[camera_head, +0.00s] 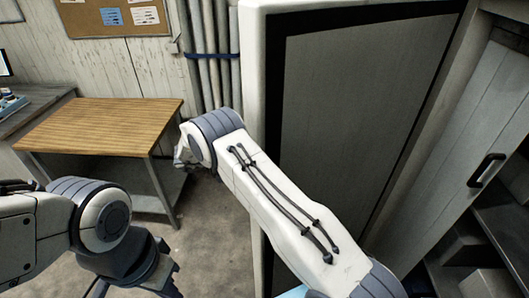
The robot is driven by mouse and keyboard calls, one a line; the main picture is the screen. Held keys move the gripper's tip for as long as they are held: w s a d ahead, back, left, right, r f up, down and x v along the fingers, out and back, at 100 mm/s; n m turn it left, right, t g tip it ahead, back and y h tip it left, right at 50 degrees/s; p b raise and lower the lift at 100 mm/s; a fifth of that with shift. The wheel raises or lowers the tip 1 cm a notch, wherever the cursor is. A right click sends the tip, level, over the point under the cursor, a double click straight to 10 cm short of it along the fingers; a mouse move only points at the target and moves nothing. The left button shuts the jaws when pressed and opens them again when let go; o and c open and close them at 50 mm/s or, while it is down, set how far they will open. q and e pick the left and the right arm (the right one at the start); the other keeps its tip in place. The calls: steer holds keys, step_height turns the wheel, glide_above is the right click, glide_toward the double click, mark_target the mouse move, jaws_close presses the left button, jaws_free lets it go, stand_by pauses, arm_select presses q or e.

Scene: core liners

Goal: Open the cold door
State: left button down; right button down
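A tall door-like panel (350,100) fills the middle, with a grey face, a black seal-like border and a pale outer frame. I cannot tell for sure whether this is the cold door or whether it stands open. My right arm crosses in front of its lower part, and my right gripper (183,158) is past its left edge, mostly hidden behind the wrist. My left gripper (160,283) is at the bottom left, partly cut off by the frame, away from the panel. Neither gripper's fingers show clearly.
A pale panel with a black handle (487,169) stands at the right, near dark shelves (507,235). A wooden-topped table (100,126) stands at the left. Pipes (210,50) run up the wall behind. Some concrete floor (205,225) is clear between the table and the panel.

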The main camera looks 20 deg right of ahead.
arm_select(q)
steer(key=shift+w+d+r, duration=0.1)
steer(key=shift+w+d, duration=0.05)
steer(key=shift+w, duration=0.2)
arm_select(e)
steer(key=shift+w+d, duration=0.35)
steer(key=c, duration=0.9)
jaws_free()
steer(key=o, duration=0.3)
arm_select(q)
steer(key=shift+s+d, duration=0.1)
steer(key=shift+d, duration=0.05)
arm_select(e)
steer(key=shift+a, duration=0.15)
